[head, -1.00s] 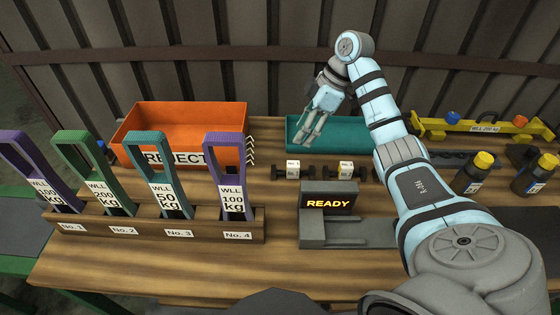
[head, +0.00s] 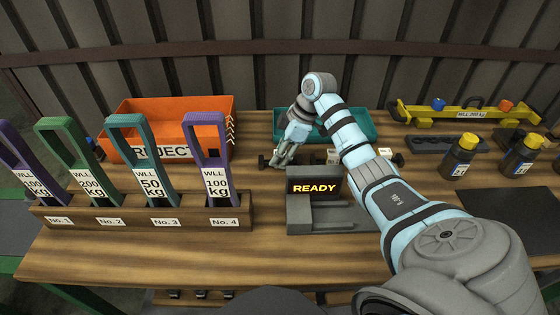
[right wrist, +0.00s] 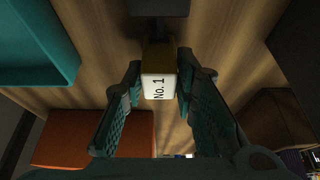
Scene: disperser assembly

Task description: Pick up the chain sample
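The chain sample in front of my right gripper bears a white "No. 1" label (right wrist: 158,87) in the right wrist view, with a dark end piece (right wrist: 158,8) beyond it. My right gripper (head: 280,161) is at this sample, in front of the teal tray, and hides its label in the head view. The sample's dark left end (head: 262,161) shows beside the fingers. In the right wrist view my gripper's two fingers (right wrist: 158,100) are apart, one on each side of the label, with gaps to it. Another labelled sample (head: 332,156) lies to the right. My left gripper is out of view.
The teal tray (head: 362,122) is behind the samples. An orange REJECT bin (head: 222,108) stands left. A READY display (head: 314,188) stands in front. A wooden rack (head: 140,222) holds several WLL slings. Yellow-capped bottles (head: 460,155) stand right.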

